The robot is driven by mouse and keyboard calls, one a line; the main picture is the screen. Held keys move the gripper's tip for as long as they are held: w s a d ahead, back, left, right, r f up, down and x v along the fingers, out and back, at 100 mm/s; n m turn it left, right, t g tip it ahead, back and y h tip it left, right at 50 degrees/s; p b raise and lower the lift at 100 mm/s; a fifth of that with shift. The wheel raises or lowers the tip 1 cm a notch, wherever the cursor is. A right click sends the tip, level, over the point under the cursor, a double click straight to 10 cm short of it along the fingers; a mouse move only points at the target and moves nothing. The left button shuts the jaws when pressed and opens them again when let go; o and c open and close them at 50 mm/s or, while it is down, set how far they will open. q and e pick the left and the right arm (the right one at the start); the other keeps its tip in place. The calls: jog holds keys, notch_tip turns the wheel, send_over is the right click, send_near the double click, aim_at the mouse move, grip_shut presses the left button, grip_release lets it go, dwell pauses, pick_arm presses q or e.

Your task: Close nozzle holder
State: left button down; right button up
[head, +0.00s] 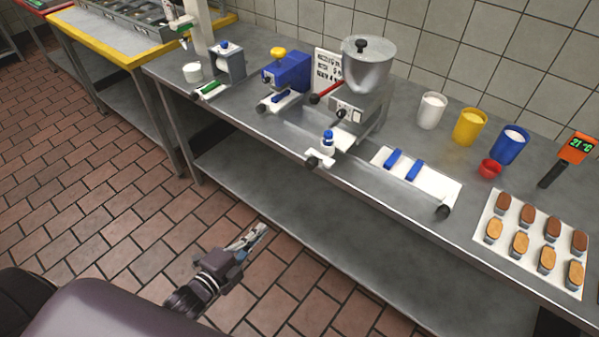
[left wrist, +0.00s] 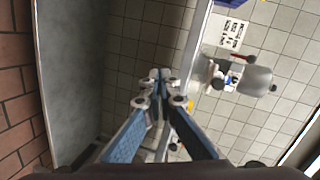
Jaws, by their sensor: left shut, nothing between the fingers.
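The filling machine (head: 362,95) with a grey hopper stands on the steel counter. A small white holder (head: 318,158) with a black knob sits at the counter's front edge below it, with a blue-and-white nozzle piece (head: 328,140) upright beside it. I cannot tell whether the holder is open or shut. My left gripper (head: 262,229) is shut and empty, in front of the counter, lower and to the left of the holder, apart from it. In the left wrist view its fingertips (left wrist: 160,77) meet, and the hopper (left wrist: 256,80) shows at right. My right gripper is not in view.
A blue device (head: 288,72) and a grey device (head: 229,62) stand left on the counter (head: 270,140). A white board (head: 440,186) with two blue bars lies right, before a tray (head: 508,255) of pastries. Floor before the counter is free.

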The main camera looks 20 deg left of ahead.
pick_arm(q)
notch_tip(320, 180, up, 11)
jog(key=d+m+t+h, duration=0.2)
jog(key=d+m, duration=0.1)
jog(key=m, duration=0.1)
jog(key=p, duration=0.4)
send_near(309, 167)
jog(key=x, duration=0.5)
jog(key=shift+w+r, duration=0.1)
jog(key=shift+w, duration=0.1)
jog(key=shift+x, duration=0.85)
jog(key=shift+d+f, duration=0.1)
jog(key=shift+f, duration=0.1)
